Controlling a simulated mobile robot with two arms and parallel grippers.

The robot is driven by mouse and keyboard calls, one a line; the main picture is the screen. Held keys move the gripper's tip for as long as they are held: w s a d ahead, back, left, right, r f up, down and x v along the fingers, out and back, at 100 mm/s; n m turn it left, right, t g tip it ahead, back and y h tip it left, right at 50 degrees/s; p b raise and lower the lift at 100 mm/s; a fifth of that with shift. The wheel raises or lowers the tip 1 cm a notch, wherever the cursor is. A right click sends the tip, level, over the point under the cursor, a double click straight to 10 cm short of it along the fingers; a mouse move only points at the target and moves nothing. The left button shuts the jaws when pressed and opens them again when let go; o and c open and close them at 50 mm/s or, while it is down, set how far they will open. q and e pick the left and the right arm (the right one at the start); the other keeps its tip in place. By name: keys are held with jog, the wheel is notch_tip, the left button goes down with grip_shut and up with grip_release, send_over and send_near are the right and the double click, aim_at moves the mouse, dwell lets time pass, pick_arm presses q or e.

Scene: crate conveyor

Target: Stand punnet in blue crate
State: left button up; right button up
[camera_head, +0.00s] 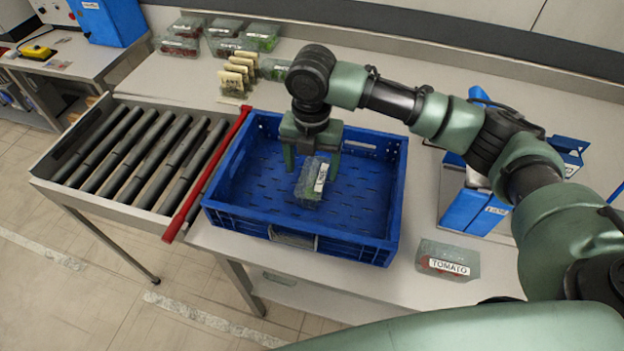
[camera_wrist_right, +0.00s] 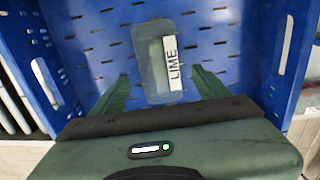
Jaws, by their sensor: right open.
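A clear punnet with green contents and a white label (camera_head: 311,184) is inside the blue crate (camera_head: 252,219), near its middle. In the right wrist view the punnet (camera_wrist_right: 157,72) shows a label reading LIME and appears to rest on the slotted floor of the crate (camera_wrist_right: 95,48). My right gripper (camera_head: 310,172) is over the crate with its fingers reaching down inside it. In the right wrist view my right gripper's fingers (camera_wrist_right: 158,88) are spread wide, with the punnet ahead between them and a gap on each side. My left gripper is not in view.
A roller conveyor (camera_head: 140,155) with a red bar (camera_head: 207,175) lies left of the crate. A TOMATO punnet (camera_head: 447,262) stands on the table at right. Several punnets (camera_head: 225,35) and a row of packets (camera_head: 236,75) stand behind. Blue cartons (camera_head: 478,205) are at right.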

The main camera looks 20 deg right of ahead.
notch_tip(320, 180, up, 6)
jog(key=shift+r+b, duration=0.1)
jog(key=shift+b, duration=0.3)
dwell(0.4)
